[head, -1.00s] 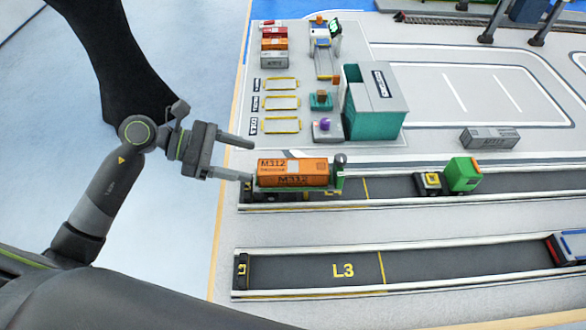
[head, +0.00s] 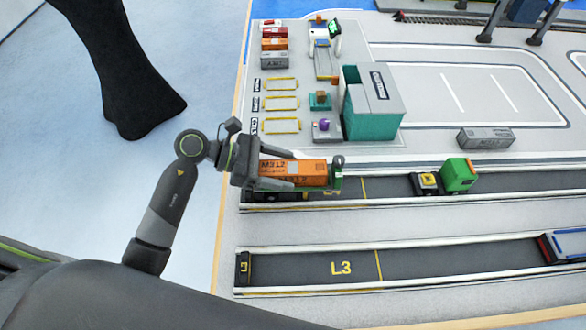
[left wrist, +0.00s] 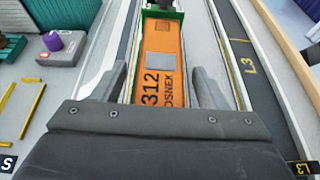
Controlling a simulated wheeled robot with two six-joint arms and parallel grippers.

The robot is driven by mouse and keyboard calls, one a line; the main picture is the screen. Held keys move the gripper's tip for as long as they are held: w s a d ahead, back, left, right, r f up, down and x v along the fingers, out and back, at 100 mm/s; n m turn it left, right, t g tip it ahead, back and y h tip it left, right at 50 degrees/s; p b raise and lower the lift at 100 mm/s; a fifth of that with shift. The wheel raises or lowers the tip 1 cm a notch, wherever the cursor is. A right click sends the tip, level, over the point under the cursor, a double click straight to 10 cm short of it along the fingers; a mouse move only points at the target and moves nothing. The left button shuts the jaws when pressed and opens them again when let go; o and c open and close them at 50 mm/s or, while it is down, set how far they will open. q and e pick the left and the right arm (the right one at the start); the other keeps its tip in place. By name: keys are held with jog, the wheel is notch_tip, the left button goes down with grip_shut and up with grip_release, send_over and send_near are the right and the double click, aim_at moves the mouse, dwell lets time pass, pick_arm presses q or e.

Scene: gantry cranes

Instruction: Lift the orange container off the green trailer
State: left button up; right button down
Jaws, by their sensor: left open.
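The orange container (head: 306,172), marked M312, sits on the green trailer (head: 337,180) in the upper dark lane. It also shows in the left wrist view (left wrist: 165,55), running away from me between the fingers, with part of the green trailer (left wrist: 151,15) beyond its far end. My left gripper (head: 285,170) is open around the near end of the container, one finger on each long side. In the left wrist view the fingers (left wrist: 160,88) stand apart with gaps beside the container. The container's nearest part is hidden by the gripper body. My right gripper is not in view.
A green truck (head: 460,175) stands further right in the same lane. A teal-walled building (head: 372,120) and a grey container (head: 486,138) stand behind. Stacked containers (head: 274,45) are at the back left. The L3 lane (head: 310,269) in front is mostly clear.

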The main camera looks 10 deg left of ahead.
pick_arm(q)
jog(key=shift+d+f, duration=0.1)
jog(key=shift+d, duration=0.15)
jog(key=c, duration=1.2)
